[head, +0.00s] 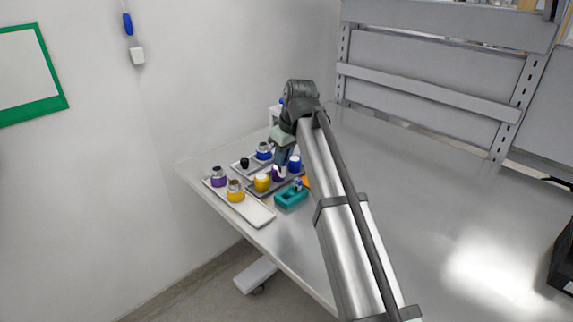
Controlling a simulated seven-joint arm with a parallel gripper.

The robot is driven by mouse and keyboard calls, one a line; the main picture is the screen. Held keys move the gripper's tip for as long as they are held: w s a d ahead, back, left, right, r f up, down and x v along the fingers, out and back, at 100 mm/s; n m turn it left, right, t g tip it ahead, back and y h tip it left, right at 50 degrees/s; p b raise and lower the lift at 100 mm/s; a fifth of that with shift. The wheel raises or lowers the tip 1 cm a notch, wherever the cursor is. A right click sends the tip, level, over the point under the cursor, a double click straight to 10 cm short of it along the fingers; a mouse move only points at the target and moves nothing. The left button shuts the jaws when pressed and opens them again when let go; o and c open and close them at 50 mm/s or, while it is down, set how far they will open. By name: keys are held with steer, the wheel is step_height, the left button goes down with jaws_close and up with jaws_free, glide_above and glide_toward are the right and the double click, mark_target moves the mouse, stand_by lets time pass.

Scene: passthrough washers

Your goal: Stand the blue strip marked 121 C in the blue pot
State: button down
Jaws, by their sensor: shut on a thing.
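My gripper (282,160) is at the row of small pots on the grey tray, pointing down. It is shut on a small thin piece, apparently a strip; its colour and marking are too small to read. The blue pot (294,164) stands upright just right of my gripper. A purple pot (277,174) is just below my gripper and partly hidden by it. A yellow pot (262,182) stands to the left. A teal holder (291,197) in front has a small bluish piece (298,184) at its back; I cannot read any marking there.
A pale front tray (259,215) holds a purple-banded jar (219,177) and a yellow-banded jar (236,191). Behind are a blue-banded jar (264,151) and a small black item (245,163). An orange item (306,182) lies beside my arm.

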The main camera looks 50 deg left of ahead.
steer(key=w+a+r, duration=0.2)
steer(key=w+a, duration=0.3)
steer(key=a, duration=0.5)
steer(key=w+a+r, duration=0.2)
steer(key=w+a, duration=0.3)
steer(key=a, duration=0.5)
steer(key=shift+w+a+r, duration=0.15)
steer(key=shift+w+a, duration=0.05)
steer(key=shift+a, duration=0.2)
steer(key=shift+f, duration=2.4)
steer(key=shift+f, duration=0.5)
steer(key=shift+f, duration=0.4)
steer(key=shift+f, duration=1.4)
